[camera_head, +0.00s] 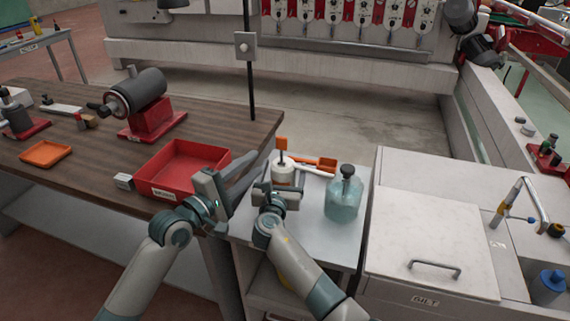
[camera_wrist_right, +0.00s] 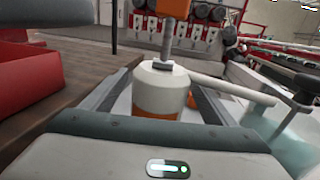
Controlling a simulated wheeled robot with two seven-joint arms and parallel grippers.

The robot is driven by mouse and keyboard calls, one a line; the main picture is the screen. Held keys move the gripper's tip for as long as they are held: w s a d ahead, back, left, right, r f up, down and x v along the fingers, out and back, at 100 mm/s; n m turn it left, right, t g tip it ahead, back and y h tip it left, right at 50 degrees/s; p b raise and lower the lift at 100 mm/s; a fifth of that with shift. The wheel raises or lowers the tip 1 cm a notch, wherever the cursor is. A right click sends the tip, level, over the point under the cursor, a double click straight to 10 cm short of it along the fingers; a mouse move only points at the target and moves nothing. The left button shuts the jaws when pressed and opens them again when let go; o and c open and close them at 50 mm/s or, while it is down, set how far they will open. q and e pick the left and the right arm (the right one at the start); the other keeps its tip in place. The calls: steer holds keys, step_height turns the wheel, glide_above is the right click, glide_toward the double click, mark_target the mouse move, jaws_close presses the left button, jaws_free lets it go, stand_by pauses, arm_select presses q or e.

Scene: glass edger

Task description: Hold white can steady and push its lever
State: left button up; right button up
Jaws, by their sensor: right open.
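The white can (camera_head: 283,173) stands upright on the small grey cart, with an orange lever (camera_head: 281,144) on its top. In the right wrist view the can (camera_wrist_right: 160,88) shows an orange lower band, a grey stem, part of the orange lever (camera_wrist_right: 178,8) and a white spout pointing right. My right gripper (camera_head: 277,190) is open at the can's near side, its fingers on either side of the can; contact cannot be told. My left gripper (camera_head: 248,172) is left of the can, its dark fingers pointing toward it below the lever. Its opening is unclear.
A teal bottle (camera_head: 343,199) with a dark top stands right of the can on the cart (camera_head: 312,236). An orange object (camera_head: 327,163) lies behind. A red bin (camera_head: 181,166) sits on the wooden bench at left. A white lidded cabinet (camera_head: 425,235) is at right.

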steer(key=shift+w+d, duration=0.15)
steer(key=shift+w, duration=0.6)
steer(key=shift+w+d, duration=0.1)
steer(key=shift+w, duration=0.6)
steer(key=c, duration=1.4)
steer(key=o, duration=0.3)
